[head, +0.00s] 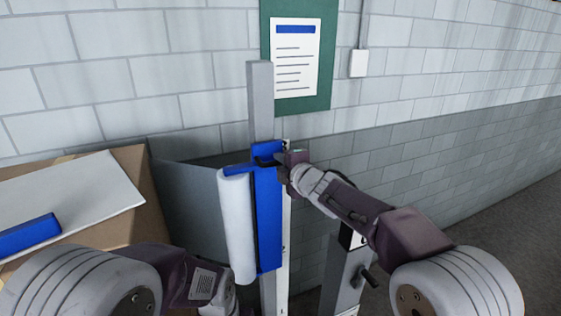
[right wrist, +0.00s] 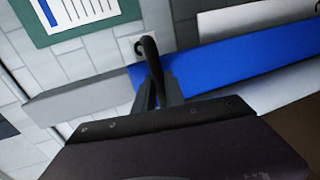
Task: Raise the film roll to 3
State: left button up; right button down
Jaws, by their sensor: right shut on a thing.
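The white film roll (head: 237,230) hangs upright on a blue carriage (head: 268,225) on a grey post (head: 260,100). My right gripper (head: 284,172) is at the top of the carriage, shut on a black handle (right wrist: 150,52). A pale strip (head: 286,225) runs along the post's right side; its marks are too small to read. My left arm shows low at the left, but its fingertips are out of view.
A brown box (head: 135,165) with a white sheet (head: 75,200) and a blue bar (head: 30,235) is at the left. A shorter grey post (head: 345,275) with a black knob stands right of the roll. A brick wall with a green notice board (head: 325,60) is behind.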

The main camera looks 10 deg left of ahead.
jog(key=shift+r, duration=0.4)
jog(key=c, duration=1.4)
grip_release()
jog(key=shift+f, duration=0.1)
